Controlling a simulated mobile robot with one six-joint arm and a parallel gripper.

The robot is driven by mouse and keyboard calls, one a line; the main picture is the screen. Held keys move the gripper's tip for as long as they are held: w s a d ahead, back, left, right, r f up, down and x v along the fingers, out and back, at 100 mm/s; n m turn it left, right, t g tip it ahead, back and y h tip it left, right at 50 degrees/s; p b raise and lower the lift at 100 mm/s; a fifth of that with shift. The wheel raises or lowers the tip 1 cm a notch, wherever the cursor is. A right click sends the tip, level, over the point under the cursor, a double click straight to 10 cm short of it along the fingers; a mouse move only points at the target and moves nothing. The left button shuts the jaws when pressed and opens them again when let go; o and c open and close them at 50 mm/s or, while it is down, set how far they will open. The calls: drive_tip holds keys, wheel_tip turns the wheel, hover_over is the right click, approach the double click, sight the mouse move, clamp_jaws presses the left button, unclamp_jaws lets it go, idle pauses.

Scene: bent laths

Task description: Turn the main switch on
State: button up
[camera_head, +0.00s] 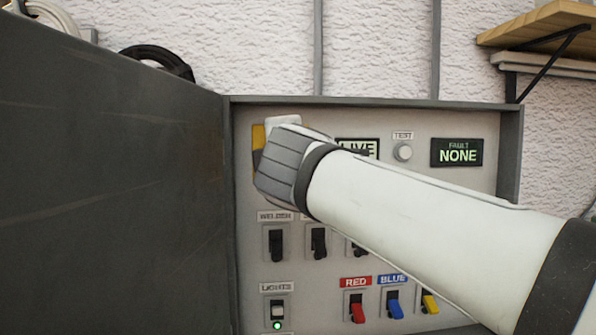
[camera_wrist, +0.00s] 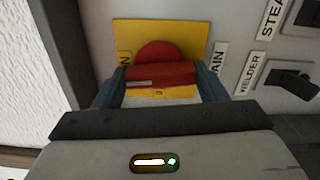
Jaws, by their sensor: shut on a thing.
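The main switch is a red rotary handle (camera_wrist: 160,76) on a round red base over a yellow plate (camera_wrist: 190,33). My gripper (camera_wrist: 161,84) is shut on the handle, one blue-grey finger at each end. The handle lies crosswise in the wrist view, and a partly covered "MAIN" label (camera_wrist: 217,62) is beside the plate. In the head view only a strip of the yellow plate (camera_head: 258,137) shows. My wrist and arm hide the handle and fingers there. A display (camera_head: 357,148) partly behind my arm reads "LIVE".
An open dark cabinet door (camera_head: 110,180) stands close on the left. Below are black breaker switches (camera_head: 276,243), a lights switch (camera_head: 277,309) with a green lamp, and red (camera_head: 357,308) and blue (camera_head: 394,305) switches. A fault display (camera_head: 457,152) reads "NONE". A shelf (camera_head: 540,25) is upper right.

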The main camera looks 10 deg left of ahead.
drive_tip(key=shift+m+b, duration=0.45)
drive_tip(key=shift+m, duration=0.15)
drive_tip(key=o, duration=1)
drive_tip(key=b+v, duration=0.1)
drive_tip(key=v, duration=0.6)
drive_tip(key=shift+s+d, duration=0.15)
drive_tip(key=shift+s, duration=0.2)
